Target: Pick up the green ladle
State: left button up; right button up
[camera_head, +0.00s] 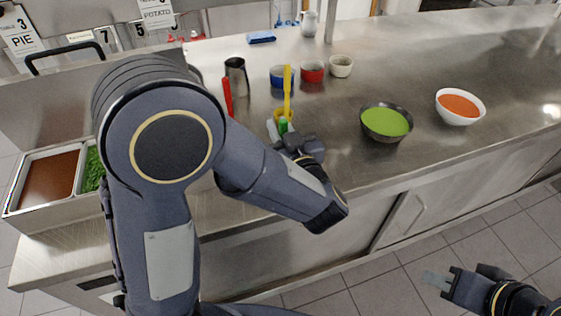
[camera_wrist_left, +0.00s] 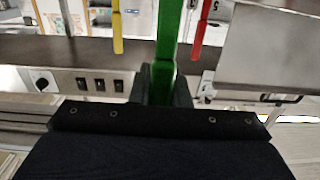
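The green ladle (camera_head: 283,125) shows in the head view only as a short green piece at my left gripper (camera_head: 280,129), just below the yellow ladle. In the left wrist view its green handle (camera_wrist_left: 168,45) runs upright between the dark fingers of my left gripper (camera_wrist_left: 163,88). The fingers lie close against both sides of the handle and look shut on it. The ladle's far end is out of that view. My right gripper (camera_head: 437,281) is over the floor at the lower right, away from the counter. Its finger gap cannot be made out.
A yellow utensil (camera_head: 287,88) and a red utensil (camera_head: 227,96) stand close by. A dark bowl of green soup (camera_head: 385,122) and a white bowl of orange soup (camera_head: 460,106) stand to the right.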

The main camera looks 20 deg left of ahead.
pick_arm(q)
grip_shut()
jog(key=shift+r, duration=0.15)
